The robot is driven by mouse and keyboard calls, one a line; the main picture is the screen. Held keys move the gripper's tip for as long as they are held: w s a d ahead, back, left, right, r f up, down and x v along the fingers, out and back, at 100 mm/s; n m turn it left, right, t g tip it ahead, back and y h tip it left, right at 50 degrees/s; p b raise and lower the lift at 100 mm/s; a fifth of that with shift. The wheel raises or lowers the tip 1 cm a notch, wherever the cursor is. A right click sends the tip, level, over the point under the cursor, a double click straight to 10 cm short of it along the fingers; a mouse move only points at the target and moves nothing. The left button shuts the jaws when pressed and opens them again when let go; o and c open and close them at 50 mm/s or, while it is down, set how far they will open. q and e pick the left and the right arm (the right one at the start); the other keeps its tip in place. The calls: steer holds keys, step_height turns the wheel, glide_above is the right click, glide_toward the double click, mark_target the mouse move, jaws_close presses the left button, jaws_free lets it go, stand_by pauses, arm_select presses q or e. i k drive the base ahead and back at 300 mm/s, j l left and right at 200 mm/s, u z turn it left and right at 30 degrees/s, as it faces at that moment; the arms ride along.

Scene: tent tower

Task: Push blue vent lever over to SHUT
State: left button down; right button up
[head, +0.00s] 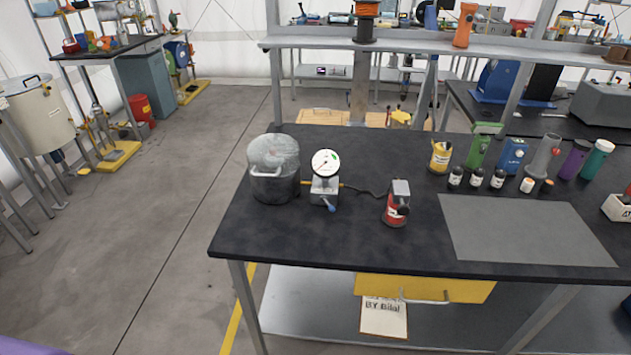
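The blue vent lever (330,207) sticks out low at the front of a small grey valve block (324,188) on the black workbench (330,240). Its blue tip points down and slightly right. A round white dial (325,162) with a green and a red mark stands on top of the block. No SHUT marking is readable at this size. A dark pot (275,187) with a cloudy, clear cover stands just left of the block. Neither of my grippers is in view, and nothing touches the lever.
A red and grey device (396,207) stands right of the block, with a dark cable running toward it. A grey mat (525,230) lies on the right. Bottles (480,150) and small jars stand behind it. The bench front before the lever is clear. A yellow drawer (425,288) hangs below.

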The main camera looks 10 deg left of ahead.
mark_target(331, 208)
steer(key=i+j+u, duration=0.1)
steer(key=i, duration=0.3)
steer(key=i+j+u, duration=0.1)
steer(key=i, duration=0.35)
steer(key=k+l+u, duration=0.1)
steer(key=k+l, duration=0.05)
steer(key=k, duration=0.05)
